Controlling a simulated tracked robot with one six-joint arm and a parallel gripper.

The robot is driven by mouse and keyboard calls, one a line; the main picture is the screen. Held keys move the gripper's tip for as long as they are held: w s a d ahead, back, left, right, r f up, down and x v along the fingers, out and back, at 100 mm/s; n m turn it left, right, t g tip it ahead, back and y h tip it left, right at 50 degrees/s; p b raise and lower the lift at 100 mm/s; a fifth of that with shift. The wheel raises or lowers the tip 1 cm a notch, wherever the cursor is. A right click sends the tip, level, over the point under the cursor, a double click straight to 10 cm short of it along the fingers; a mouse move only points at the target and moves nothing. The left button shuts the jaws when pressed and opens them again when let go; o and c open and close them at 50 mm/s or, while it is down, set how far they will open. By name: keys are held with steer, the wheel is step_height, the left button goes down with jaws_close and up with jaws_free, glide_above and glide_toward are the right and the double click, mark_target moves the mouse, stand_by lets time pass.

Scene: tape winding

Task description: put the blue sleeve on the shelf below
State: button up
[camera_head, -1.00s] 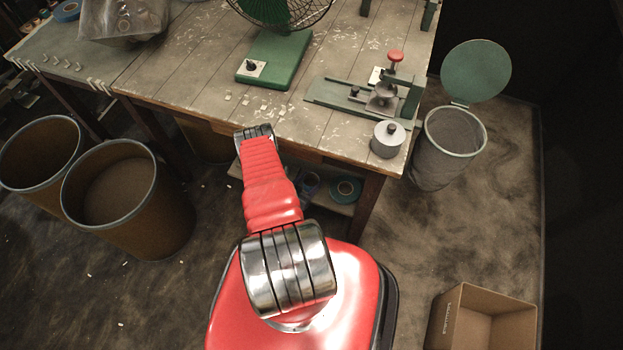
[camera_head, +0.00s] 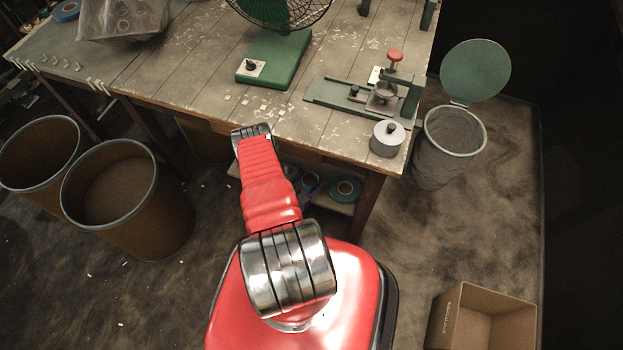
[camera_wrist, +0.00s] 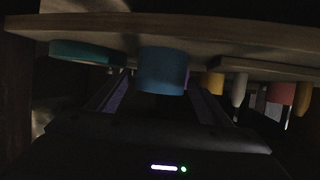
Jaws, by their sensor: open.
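In the wrist view, which looks upside down, the blue sleeve (camera_wrist: 162,72) stands on the lower shelf (camera_wrist: 165,35) under the bench. My gripper (camera_wrist: 160,90) is open, with one finger on each side of the sleeve in the picture. I see no finger pressed against it, and I cannot tell how deep it sits between them. In the head view my gripper is hidden beyond the red arm, under the bench edge. A blue item (camera_head: 310,184) shows on the lower shelf there; I cannot tell if it is the same sleeve.
A teal roll (camera_wrist: 82,51) sits beside the sleeve; yellow (camera_wrist: 212,83), white (camera_wrist: 239,88) and red (camera_wrist: 281,93) pieces stand on the other side. The bench top (camera_head: 210,75) is above my arm. Brown bins (camera_head: 128,200) stand left, a cardboard box (camera_head: 485,320) right.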

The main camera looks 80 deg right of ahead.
steer(key=v, duration=1.1)
steer(key=shift+a, duration=0.2)
stand_by(0.5)
